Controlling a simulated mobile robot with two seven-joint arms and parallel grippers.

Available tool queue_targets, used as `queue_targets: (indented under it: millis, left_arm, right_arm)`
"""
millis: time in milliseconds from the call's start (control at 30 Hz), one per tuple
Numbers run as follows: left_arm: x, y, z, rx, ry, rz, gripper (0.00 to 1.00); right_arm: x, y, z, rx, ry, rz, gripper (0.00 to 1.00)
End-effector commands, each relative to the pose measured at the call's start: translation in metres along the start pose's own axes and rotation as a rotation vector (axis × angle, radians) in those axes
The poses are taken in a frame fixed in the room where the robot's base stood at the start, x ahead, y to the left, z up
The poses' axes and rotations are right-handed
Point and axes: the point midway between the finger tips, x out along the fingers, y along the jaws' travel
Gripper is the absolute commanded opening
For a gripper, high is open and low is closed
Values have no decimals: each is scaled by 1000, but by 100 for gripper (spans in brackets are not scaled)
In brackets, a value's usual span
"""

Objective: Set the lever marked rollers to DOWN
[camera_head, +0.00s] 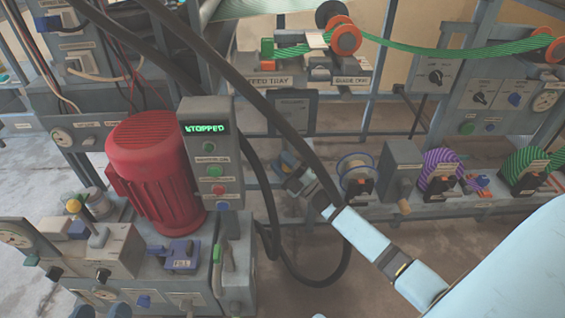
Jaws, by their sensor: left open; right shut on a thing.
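My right arm comes in from the lower right, and its gripper (290,170) is shut at a small blue part with a tan edge, which looks like the lever (284,159). It sits below a grey framed panel (291,110) with a small label at its top. The label is too small to read surely, and the lever's marked position cannot be made out. The fingers and dark hoses partly hide this spot. My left gripper is not in view.
Thick black hoses (229,72) cross close to my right wrist. A red motor (153,165) and a grey control box (211,150) reading STOPPED stand left. A wire spool (355,170) and a grey lever box (403,165) stand just right of the gripper.

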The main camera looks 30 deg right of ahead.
Motion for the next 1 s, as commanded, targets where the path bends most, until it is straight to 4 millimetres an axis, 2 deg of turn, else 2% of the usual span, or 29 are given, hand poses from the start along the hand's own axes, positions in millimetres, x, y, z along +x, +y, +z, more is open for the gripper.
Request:
queue_targets:
  millis: [200,233,300,333,567,700,867,1000]
  left_arm:
    - [0,0,1,0,-1,0,57]
    - [0,0,1,0,-1,0,57]
    - [0,0,1,0,-1,0,57]
    - [0,0,1,0,-1,0,57]
    - [0,0,0,0,-1,0,57]
    - [0,0,-2,1,2,0,57]
    - [-1,2,-13,4,27,-2,57]
    - [-2,3,-25,4,67,-6,57]
  right_arm:
    - [-2,-3,2,6,-9,-7,0]
    - [-2,-3,2,6,-9,-7,38]
    - [-2,-3,2,6,-8,-7,54]
    - [-2,-3,2,5,-8,-6,57]
    - [-1,-1,1,3,-5,-3,57]
    - [-7,-1,1,3,-5,-4,57]
    - [-33,0,0,4,-7,-6,57]
    - [-66,0,0,5,-8,-7,57]
